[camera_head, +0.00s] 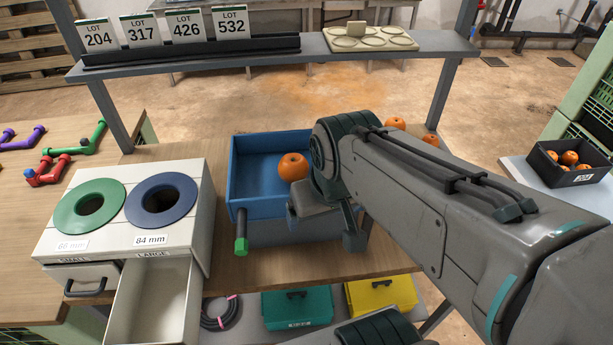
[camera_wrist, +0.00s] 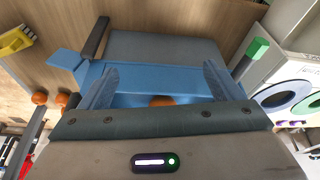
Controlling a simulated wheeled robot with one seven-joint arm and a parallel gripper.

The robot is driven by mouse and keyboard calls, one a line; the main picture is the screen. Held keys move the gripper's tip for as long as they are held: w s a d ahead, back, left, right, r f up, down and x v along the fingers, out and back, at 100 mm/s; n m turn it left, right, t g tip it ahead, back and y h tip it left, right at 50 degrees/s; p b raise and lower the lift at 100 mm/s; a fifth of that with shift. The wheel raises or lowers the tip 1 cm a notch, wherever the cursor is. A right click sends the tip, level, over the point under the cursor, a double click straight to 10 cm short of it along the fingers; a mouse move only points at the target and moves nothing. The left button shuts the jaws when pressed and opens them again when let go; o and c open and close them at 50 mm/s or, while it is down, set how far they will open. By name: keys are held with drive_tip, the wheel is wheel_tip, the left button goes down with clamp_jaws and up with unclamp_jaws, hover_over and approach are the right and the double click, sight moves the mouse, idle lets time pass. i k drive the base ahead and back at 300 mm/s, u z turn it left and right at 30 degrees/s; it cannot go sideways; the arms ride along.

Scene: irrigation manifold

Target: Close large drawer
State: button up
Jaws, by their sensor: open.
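The large drawer (camera_head: 152,303) is pulled out of the white sizing box (camera_head: 190,225), under the LARGE label. Its visible inside looks empty, and its front end runs to the bottom edge of the head view. The small drawer (camera_head: 88,281) beside it is shut, with a dark handle. My gripper (camera_wrist: 158,78) is open and empty, its two fingers apart over the blue tray (camera_head: 258,207), to the right of the sizing box and away from the large drawer. My arm hides part of the tray in the head view.
A shelf (camera_head: 270,52) with lot cards stands behind. Teal (camera_head: 297,306) and yellow (camera_head: 382,295) cases lie below the table.

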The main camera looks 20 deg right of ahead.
sight(158, 301)
drive_tip(key=u, duration=0.05)
drive_tip(key=k, duration=0.5)
drive_tip(key=u, duration=1.2)
drive_tip(key=i, duration=0.35)
drive_tip(key=u, duration=0.35)
